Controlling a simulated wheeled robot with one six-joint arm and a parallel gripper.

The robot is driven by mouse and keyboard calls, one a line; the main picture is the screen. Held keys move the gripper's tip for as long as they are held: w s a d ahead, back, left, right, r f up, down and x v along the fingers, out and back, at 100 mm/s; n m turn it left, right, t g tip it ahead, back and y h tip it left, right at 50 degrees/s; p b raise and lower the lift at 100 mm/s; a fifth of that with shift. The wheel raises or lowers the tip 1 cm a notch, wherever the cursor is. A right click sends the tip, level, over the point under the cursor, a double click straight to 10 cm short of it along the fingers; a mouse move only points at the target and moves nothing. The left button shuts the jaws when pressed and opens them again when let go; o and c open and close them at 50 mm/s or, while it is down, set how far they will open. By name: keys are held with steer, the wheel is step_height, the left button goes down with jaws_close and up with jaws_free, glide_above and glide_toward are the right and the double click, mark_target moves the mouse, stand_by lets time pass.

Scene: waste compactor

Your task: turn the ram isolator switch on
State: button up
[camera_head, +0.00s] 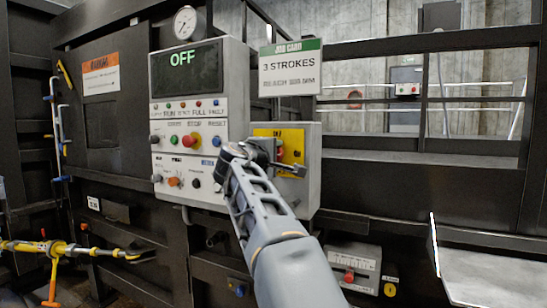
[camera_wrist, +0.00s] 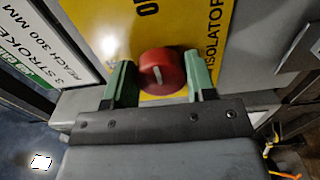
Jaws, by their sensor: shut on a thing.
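The ram isolator switch is a red round knob (camera_wrist: 162,71) on a yellow plate (camera_wrist: 130,25) lettered "ISOLATOR". In the wrist view my gripper (camera_wrist: 162,80) has one green finger on each side of the knob and is shut on it. In the head view the yellow plate (camera_head: 293,138) sits on a grey box (camera_head: 312,168) right of the control panel. My gripper (camera_head: 272,152) reaches the plate there, and my arm hides part of the box. The panel display (camera_head: 187,67) reads "OFF".
The grey control panel (camera_head: 203,125) with several buttons and a pressure gauge (camera_head: 185,23) stands left of the box. A job card (camera_head: 290,70) reading "3 STROKES" hangs above the box. A yellow tool (camera_head: 75,249) lies at the lower left. Dark rails run at the right.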

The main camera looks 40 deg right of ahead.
steer(key=o, duration=0.9)
steer(key=b+v, duration=0.1)
steer(key=v, duration=1.2)
steer(key=shift+s+a+b, duration=0.25)
steer(key=shift+a+b, duration=0.05)
steer(key=shift+b, duration=0.1)
